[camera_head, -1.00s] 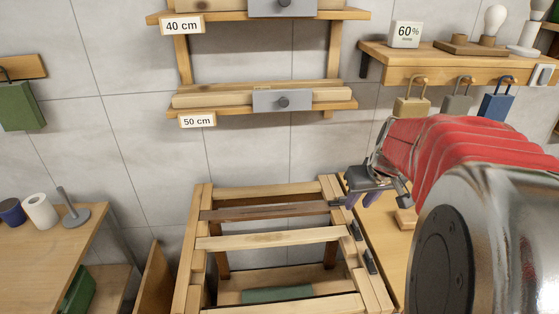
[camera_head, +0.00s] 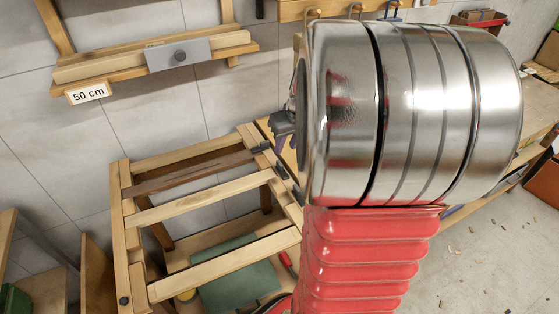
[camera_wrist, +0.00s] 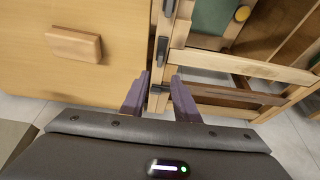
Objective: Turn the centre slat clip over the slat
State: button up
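A wooden frame (camera_head: 128,215) carries several slats across it. The middle light slat (camera_head: 200,200) runs to the right rail, where the dark centre clip (camera_head: 281,170) sits lengthwise along the rail; it also shows in the wrist view (camera_wrist: 162,50). A back clip (camera_head: 260,148) lies crosswise at the end of the dark slat (camera_head: 190,172). My gripper (camera_wrist: 160,78) is open, its purple fingers apart, with the back clip (camera_wrist: 157,90) seen between them; I cannot tell whether they touch it. In the head view my gripper is mostly hidden behind my arm.
A front clip (camera_head: 297,195) is on the same rail. A wooden bench with a small block (camera_wrist: 73,43) lies beside that rail. A green item (camera_head: 240,275) lies inside the frame. A wall shelf marked 50 cm (camera_head: 88,93) hangs behind.

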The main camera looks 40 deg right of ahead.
aim_at(279, 163)
jog(key=x, duration=1.1)
jog(key=shift+r, duration=0.1)
jog(key=shift+c, duration=0.4)
grip_shut()
jog(key=shift+a, duration=0.1)
